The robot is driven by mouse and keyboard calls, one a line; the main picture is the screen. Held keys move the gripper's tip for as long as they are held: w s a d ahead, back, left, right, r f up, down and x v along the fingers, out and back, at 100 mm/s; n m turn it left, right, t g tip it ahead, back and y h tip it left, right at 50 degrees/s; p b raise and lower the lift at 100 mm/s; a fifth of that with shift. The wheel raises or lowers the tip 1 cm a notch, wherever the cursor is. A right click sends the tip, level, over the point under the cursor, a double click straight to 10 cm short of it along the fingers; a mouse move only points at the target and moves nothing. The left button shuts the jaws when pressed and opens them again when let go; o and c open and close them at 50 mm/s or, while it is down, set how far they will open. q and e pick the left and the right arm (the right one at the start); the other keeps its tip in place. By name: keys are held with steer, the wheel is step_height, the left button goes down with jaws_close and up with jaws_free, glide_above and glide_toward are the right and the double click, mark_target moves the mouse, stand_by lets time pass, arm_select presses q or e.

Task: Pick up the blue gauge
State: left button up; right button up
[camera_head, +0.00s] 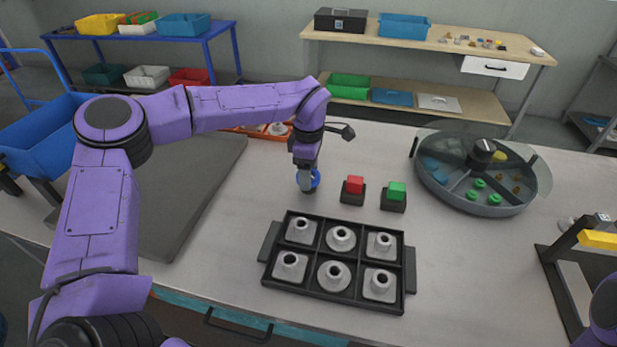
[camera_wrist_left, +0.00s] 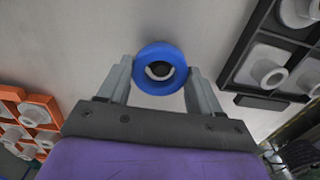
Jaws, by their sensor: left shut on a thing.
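The blue gauge is a blue ring with a dark and white middle. In the left wrist view the gauge (camera_wrist_left: 150,50) sits between the two fingers of my left gripper (camera_wrist_left: 157,75), which is shut on it. In the head view the gauge (camera_head: 315,179) shows as a small blue piece at the tip of my left gripper (camera_head: 307,182), over the grey table. I cannot tell whether it touches the table. My right gripper is not in view; only a bit of purple arm shows at the lower right edge.
A black tray (camera_head: 336,302) with several grey flanged parts lies in front. A red button (camera_head: 355,185) and a green button (camera_head: 396,191) stand right of the gripper. A round tank (camera_head: 478,209) stands at the right. An orange tray (camera_head: 248,130) lies behind my left arm.

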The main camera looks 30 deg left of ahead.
arm_select(q)
steer(key=s+d+r+b, duration=0.4)
steer(key=s+d+r, duration=0.4)
steer(key=s+r, duration=0.3)
steer(key=shift+s, duration=0.35)
stand_by(0.4)
